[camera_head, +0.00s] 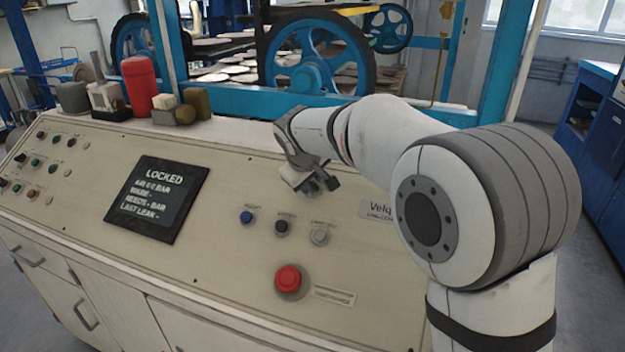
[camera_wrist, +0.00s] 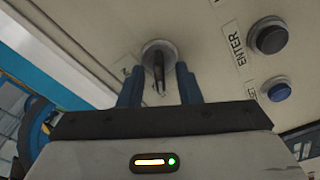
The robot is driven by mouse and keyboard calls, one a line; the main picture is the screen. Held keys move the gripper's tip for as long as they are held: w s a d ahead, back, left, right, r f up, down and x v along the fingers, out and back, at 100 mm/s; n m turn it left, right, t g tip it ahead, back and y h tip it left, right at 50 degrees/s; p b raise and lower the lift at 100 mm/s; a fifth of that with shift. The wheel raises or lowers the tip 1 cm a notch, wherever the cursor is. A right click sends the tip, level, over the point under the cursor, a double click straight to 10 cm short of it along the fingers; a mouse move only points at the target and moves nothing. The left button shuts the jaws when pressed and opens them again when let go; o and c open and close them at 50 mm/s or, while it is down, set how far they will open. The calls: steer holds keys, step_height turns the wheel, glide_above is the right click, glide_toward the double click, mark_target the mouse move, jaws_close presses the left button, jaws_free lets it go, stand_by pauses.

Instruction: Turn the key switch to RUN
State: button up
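The key switch (camera_wrist: 158,50) shows in the wrist view as a round metal collar on the cream panel, with a dark key (camera_wrist: 158,70) standing out of it. My gripper (camera_wrist: 159,78) has its two blue fingers apart, one on each side of the key, with visible gaps. I cannot tell how deep the fingertips reach along the key. In the head view my gripper (camera_head: 316,186) is low over the sloped panel and hides the key switch. The display (camera_head: 157,198) reads LOCKED, with smaller lines below it.
Below my gripper are a blue button (camera_head: 247,217), a black button (camera_head: 282,227) and a grey button (camera_head: 320,236). A red mushroom button (camera_head: 288,279) sits lower. Small lamps and buttons line the panel's left end. A red cylinder (camera_head: 139,86) stands on the back ledge.

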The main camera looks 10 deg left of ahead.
steer(key=shift+c, duration=0.3)
steer(key=c, duration=0.6)
steer(key=shift+f+m+b, duration=0.1)
steer(key=shift+m+b, duration=0.2)
steer(key=shift+b, duration=0.15)
steer(key=shift+f+m+b, duration=0.1)
steer(key=shift+m+b, duration=0.5)
steer(key=shift+b, duration=0.1)
steer(key=m+b, duration=0.6)
steer(key=m, duration=0.1)
steer(key=shift+d+m+h, duration=0.15)
steer(key=shift+m+h, duration=0.25)
steer(key=shift+r+m+b, duration=0.2)
steer(key=shift+m+b, duration=0.55)
steer(key=shift+m, duration=0.75)
